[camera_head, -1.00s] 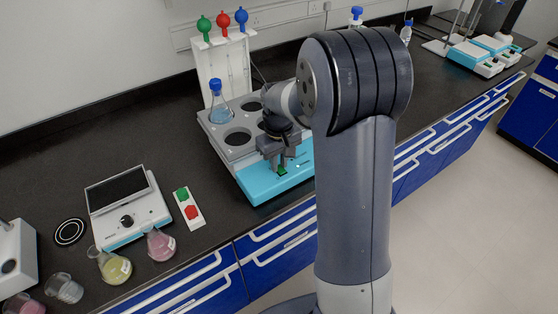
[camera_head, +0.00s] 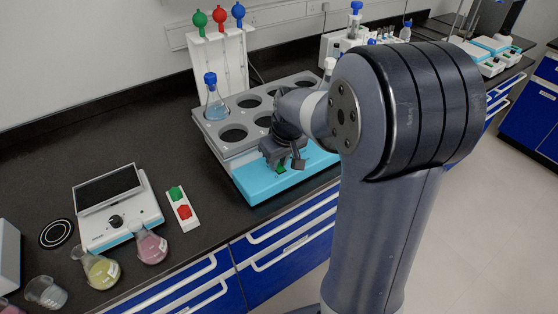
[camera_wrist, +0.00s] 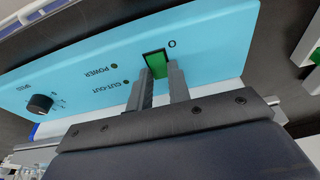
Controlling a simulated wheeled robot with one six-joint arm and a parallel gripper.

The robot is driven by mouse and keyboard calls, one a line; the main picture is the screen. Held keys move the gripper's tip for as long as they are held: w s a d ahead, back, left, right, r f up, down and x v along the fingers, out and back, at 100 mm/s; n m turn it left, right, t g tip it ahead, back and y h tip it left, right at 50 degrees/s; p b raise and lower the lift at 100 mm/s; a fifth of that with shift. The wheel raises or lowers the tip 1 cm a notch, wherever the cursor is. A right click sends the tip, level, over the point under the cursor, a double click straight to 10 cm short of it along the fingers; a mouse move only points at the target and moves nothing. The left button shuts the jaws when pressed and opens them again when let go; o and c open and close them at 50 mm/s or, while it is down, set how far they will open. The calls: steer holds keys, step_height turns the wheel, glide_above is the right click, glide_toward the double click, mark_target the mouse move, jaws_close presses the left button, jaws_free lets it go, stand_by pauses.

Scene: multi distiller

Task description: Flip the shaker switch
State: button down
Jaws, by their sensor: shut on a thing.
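The shaker has a grey top with round holes and a light-blue front panel (camera_head: 256,184). A flask of blue liquid (camera_head: 215,108) stands in one hole. The green rocker switch (camera_wrist: 157,62) sits in a black frame on the panel, under an "O" mark; it also shows small in the head view (camera_head: 281,169). My gripper (camera_wrist: 162,78) is at the panel with a finger on each side of the switch's lower end, shut on it. In the head view my gripper (camera_head: 287,163) partly hides the switch. Which way the rocker is tilted I cannot tell.
A dark knob (camera_wrist: 40,103) is on the same panel. Left on the black bench are a device with a screen (camera_head: 108,190), a green-and-red button box (camera_head: 182,209), and flasks of yellow (camera_head: 101,271) and pink (camera_head: 150,248) liquid. A rack with coloured-top pieces (camera_head: 222,58) stands behind.

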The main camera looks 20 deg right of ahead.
steer(key=c, duration=1.3)
jaws_free()
steer(key=v, duration=1.1)
steer(key=shift+f, duration=0.15)
steer(key=x, duration=1.1)
steer(key=shift+f, duration=0.15)
steer(key=shift+w+r+p, duration=0.1)
steer(key=shift+r+p, duration=0.35)
steer(key=shift+p, duration=0.2)
steer(key=shift+w+f+g+p, duration=0.1)
steer(key=shift+g+p, duration=0.4)
steer(key=shift+p, duration=0.05)
steer(key=shift+f+b, duration=0.25)
steer(key=shift+b, duration=0.45)
